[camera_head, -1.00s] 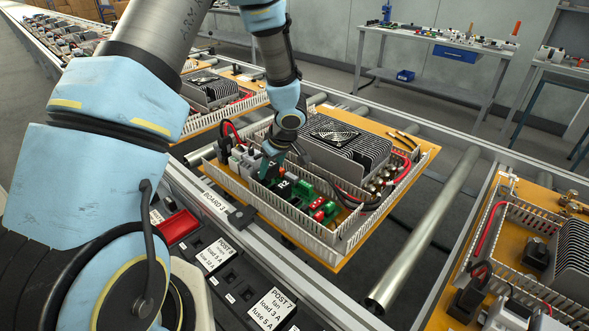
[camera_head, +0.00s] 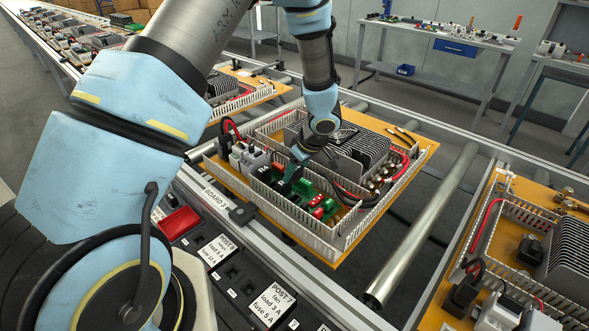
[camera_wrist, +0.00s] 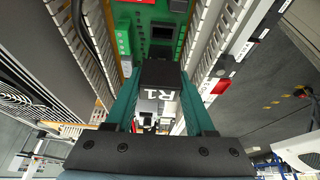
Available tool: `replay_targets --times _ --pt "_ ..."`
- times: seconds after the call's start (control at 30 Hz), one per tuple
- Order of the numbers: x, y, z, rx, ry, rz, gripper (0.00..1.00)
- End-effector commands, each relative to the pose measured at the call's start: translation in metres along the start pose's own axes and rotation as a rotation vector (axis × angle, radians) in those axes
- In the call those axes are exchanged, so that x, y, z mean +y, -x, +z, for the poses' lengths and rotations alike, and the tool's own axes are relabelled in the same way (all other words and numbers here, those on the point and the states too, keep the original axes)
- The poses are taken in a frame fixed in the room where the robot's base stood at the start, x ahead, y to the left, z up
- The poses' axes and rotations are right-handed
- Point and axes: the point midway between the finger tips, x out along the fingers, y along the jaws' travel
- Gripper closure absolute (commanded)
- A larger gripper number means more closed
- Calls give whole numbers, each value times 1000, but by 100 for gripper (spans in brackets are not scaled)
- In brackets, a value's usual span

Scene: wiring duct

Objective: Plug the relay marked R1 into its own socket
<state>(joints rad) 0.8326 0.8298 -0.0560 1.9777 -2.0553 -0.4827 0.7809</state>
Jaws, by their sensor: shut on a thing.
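My gripper (camera_wrist: 158,100) is shut on the relay R1 (camera_wrist: 160,74), a black block with white R1 lettering, in the wrist view. One teal finger lies on each side of it. Beyond the relay is a green circuit board (camera_wrist: 138,32) with a dark square socket (camera_wrist: 162,31); the relay's far end hides part of the board. I cannot tell whether the relay touches a socket. In the head view my gripper (camera_head: 288,178) is low over the green board (camera_head: 302,187) inside the duct frame; the held relay is hard to make out there.
White slotted wiring duct (camera_head: 305,235) walls the board closely. A finned heatsink (camera_head: 365,150) stands behind the gripper, with black cables and red parts (camera_head: 318,212) to the right. Grey blocks (camera_head: 250,158) stand at left. A roller conveyor (camera_head: 425,225) carries neighbouring panels.

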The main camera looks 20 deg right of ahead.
Motion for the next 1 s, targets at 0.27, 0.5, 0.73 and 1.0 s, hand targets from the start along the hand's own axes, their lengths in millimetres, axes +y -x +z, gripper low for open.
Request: replay_targets --times 0.27,0.5,0.73,1.0 --pt "-1 -29 12 0 0 -2 100" --pt "-1 -46 19 0 0 -2 100" --pt "0 -53 21 0 0 0 100" --pt "0 -53 22 0 0 0 100"
